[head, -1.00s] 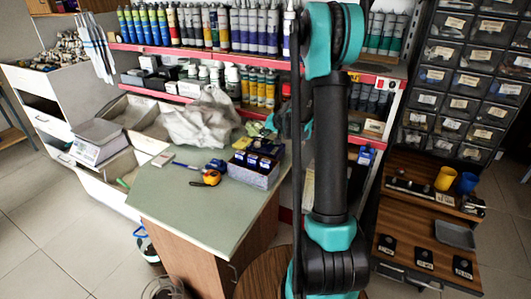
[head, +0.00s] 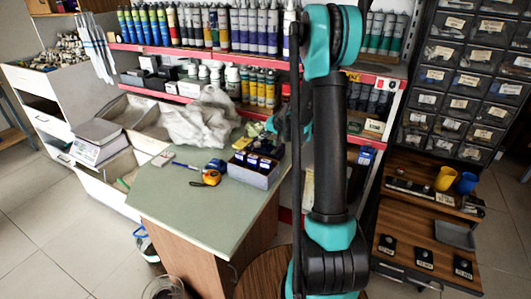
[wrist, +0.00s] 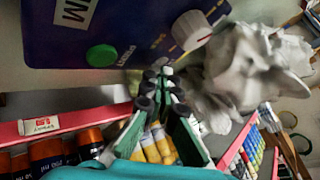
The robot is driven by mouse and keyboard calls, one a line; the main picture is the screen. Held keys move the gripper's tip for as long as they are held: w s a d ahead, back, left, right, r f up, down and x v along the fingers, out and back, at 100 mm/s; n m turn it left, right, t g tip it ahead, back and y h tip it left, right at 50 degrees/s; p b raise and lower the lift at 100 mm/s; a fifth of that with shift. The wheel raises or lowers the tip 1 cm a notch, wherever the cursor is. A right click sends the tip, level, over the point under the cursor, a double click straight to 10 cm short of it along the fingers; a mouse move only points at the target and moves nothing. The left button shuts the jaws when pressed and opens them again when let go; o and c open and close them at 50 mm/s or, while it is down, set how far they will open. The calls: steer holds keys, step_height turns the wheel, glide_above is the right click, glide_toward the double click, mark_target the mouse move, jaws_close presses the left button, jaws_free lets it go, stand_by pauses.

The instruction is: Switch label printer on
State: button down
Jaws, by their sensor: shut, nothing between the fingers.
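A dark blue control panel (wrist: 140,30) fills the top of the wrist view. It has a green round button (wrist: 101,55), a pale grey knob (wrist: 190,28) and a white label with large letters, partly cut off. I cannot tell from its lettering whether this is the label printer. My gripper (wrist: 160,78) is shut and empty, its fingertips just below the panel's edge, between button and knob in the picture. Whether it touches the panel is unclear. In the head view, my gripper (head: 281,122) is small and partly behind my arm; the panel is not made out there.
Crumpled pale cloth (wrist: 245,70) lies close to the right of the gripper. Red-edged shelves (head: 200,50) hold tubes and bottles behind. The green counter (head: 190,205) carries a tape measure (head: 211,177) and a box of small packs (head: 253,170); its front is clear.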

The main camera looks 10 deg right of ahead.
mark_target(263, 140)
stand_by(0.3)
steer(key=shift+r, duration=0.45)
steer(key=shift+r, duration=3)
